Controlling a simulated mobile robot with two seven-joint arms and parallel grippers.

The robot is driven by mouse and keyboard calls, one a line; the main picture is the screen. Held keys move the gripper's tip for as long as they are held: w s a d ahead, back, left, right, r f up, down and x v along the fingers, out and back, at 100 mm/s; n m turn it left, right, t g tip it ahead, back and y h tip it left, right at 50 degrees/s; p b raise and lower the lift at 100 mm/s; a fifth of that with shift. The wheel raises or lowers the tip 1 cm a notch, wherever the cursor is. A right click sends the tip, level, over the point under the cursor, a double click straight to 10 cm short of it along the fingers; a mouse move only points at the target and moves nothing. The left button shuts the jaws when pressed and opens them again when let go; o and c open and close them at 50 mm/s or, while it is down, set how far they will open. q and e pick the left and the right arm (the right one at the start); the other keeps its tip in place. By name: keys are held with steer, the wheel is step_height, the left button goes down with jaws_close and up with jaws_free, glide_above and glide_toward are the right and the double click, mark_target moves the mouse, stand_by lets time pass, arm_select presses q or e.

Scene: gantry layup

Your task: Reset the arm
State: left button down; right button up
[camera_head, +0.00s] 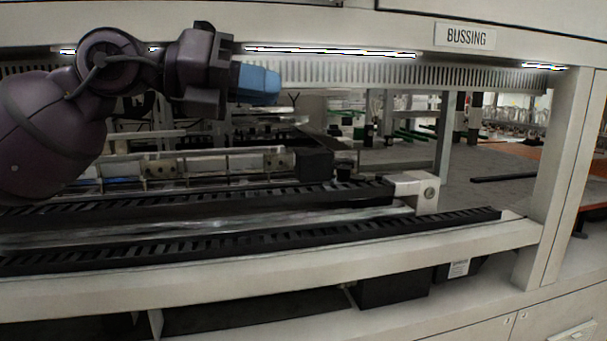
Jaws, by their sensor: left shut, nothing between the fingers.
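My left arm comes in from the left. Its dark purple links are bent, with the wrist level near the top of the opening. My left gripper (268,86) has blue fingers that point right. They are shut with nothing between them. The gripper hangs above the machine's rails, just below the upper beam, and touches nothing that I can make out. My right arm and gripper are not in view.
A pale gantry frame with a BUSSING sign (465,37) surrounds the opening. Its right post (562,170) and front beam (300,272) bound the space. Black slotted cable tracks (250,240) run below the arm. A white end block (416,191) stands at their right.

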arm_select(q)
steer(key=a+f+m+t+y, duration=0.5)
steer(key=a+f+m, duration=0.1)
steer(key=f+m, duration=0.5)
steer(key=w+a+f+m+t+y, duration=0.1)
steer(key=a+f+m+t+y, duration=0.55)
steer(key=f+m, duration=0.5)
steer(key=a+f+m+t+y, duration=0.5)
steer(key=a+f+m, duration=0.2)
steer(key=f+m, duration=0.4)
steer(key=s+a+f+n+g+y, duration=0.1)
steer(key=s+a+f+n+g, duration=0.1)
steer(key=s+f+g, duration=0.4)
steer(key=s+a+f+n+g+y, duration=0.1)
steer(key=s+a+f+g, duration=0.15)
steer(key=s+f, duration=0.45)
steer(key=s+d+f+n+g+h, duration=0.1)
steer(key=s+f+n+g+h, duration=0.1)
steer(key=s+f+g, duration=0.8)
steer(key=w+f+m+t, duration=0.1)
steer(key=w+f+t, duration=0.3)
steer(key=f+t, duration=0.6)
steer(key=shift+d+f+h, duration=0.25)
steer(key=shift+f+h, duration=0.1)
steer(key=shift+f, duration=0.3)
